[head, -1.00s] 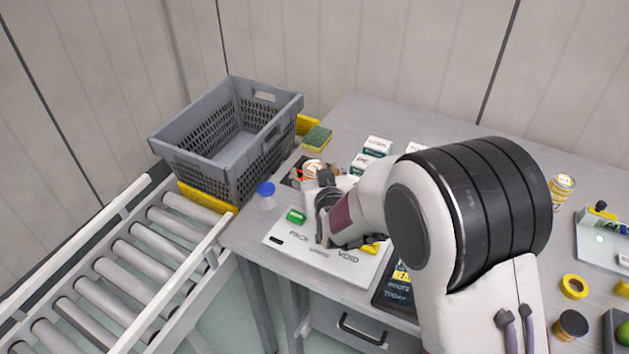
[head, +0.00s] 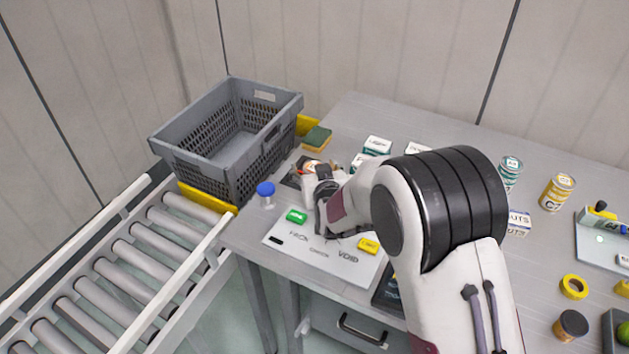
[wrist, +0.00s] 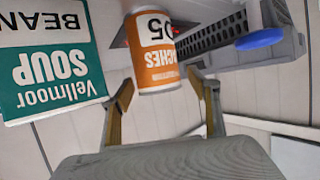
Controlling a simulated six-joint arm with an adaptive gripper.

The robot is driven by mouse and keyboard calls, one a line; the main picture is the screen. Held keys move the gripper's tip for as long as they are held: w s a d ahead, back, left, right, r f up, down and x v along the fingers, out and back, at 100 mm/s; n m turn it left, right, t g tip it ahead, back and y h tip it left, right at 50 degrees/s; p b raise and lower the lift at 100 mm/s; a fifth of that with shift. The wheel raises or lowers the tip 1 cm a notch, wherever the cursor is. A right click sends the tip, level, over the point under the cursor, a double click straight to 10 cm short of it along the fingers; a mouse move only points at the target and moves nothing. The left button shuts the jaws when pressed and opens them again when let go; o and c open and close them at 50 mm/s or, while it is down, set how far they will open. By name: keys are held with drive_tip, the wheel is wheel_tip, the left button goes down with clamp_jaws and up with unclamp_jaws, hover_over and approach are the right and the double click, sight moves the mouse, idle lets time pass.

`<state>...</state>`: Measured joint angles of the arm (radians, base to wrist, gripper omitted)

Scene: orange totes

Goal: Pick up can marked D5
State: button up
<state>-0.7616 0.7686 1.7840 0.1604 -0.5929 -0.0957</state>
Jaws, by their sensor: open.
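The can marked D5 (wrist: 156,52) is orange with a white band and appears upside down in the wrist view. In the head view the can (head: 309,169) is partly hidden behind my gripper (head: 318,180), at the left part of the table. In the wrist view my gripper (wrist: 162,80) is open, with one finger on either side of the can's near end. I see no clear contact between the fingers and the can.
A teal and white soup box (wrist: 55,65) is close beside the can in the wrist view. A blue-capped bottle (head: 266,194), a white board (head: 300,243) and a grey crate (head: 250,180) are nearby. Other cans, such as a yellow one (head: 557,192), stand at the right.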

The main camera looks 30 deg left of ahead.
drive_tip(key=c, duration=1.5)
drive_tip(key=shift+r, duration=0.2)
drive_tip(key=shift+r, duration=4.9)
